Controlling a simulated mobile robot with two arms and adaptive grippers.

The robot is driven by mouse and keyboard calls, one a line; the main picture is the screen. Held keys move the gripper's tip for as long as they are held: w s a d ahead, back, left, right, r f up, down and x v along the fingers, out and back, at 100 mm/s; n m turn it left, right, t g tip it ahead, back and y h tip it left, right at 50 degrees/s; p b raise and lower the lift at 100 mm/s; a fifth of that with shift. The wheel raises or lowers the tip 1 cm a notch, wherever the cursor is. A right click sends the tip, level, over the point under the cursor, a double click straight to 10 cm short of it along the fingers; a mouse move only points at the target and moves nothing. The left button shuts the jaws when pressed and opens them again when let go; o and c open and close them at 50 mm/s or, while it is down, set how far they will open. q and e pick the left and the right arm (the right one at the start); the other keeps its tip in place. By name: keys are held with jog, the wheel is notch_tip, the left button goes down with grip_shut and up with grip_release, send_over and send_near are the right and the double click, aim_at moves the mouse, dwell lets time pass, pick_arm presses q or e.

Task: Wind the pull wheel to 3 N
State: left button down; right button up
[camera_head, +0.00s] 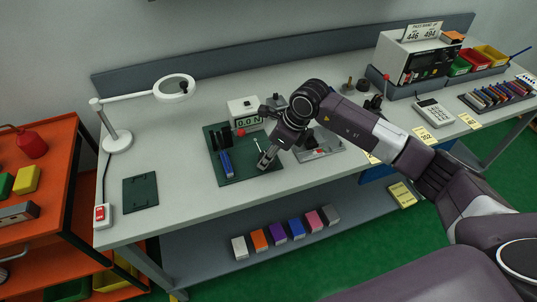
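A small white gauge (245,109) stands at the back of the dark green mat (237,181), and its display appears to read 0.0 N. A red round knob (240,132) sits just below the display. I cannot tell for sure which part is the pull wheel; it may be hidden by my arm. My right gripper (266,161) reaches in from the right, pointing down over the right part of the mat, beside a thin pale lever (257,145). Its fingers are too small to tell whether they are open. My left gripper is not in view.
A blue piece (226,163) lies on the mat's left. A grey metal fixture (327,151) sits right of my gripper. A magnifier lamp (116,137) and dark green pad (141,192) are at left. The calculator (434,112) is at right.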

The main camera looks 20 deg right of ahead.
jog(key=shift+m, duration=0.4)
jog(key=m+b, duration=0.1)
jog(key=m, duration=0.1)
jog(key=m+t+h+b, duration=0.1)
jog(key=m+b, duration=0.1)
jog(key=shift+a+f+m+h, duration=0.15)
jog(key=shift+a+m+h, duration=0.05)
jog(key=shift+m+h, duration=0.1)
jog(key=m+h+b, duration=0.1)
jog(key=m+b, duration=0.1)
jog(key=m, duration=0.1)
jog(key=shift+t+b, duration=0.3)
jog(key=shift+b, duration=0.05)
jog(key=shift+m+h+b, duration=0.5)
jog(key=shift+m+b, duration=0.05)
jog(key=shift+m, duration=0.35)
jog(key=shift+r, duration=0.2)
jog(key=o, duration=1.2)
jog(key=shift+s, duration=0.1)
jog(key=shift+c, duration=0.2)
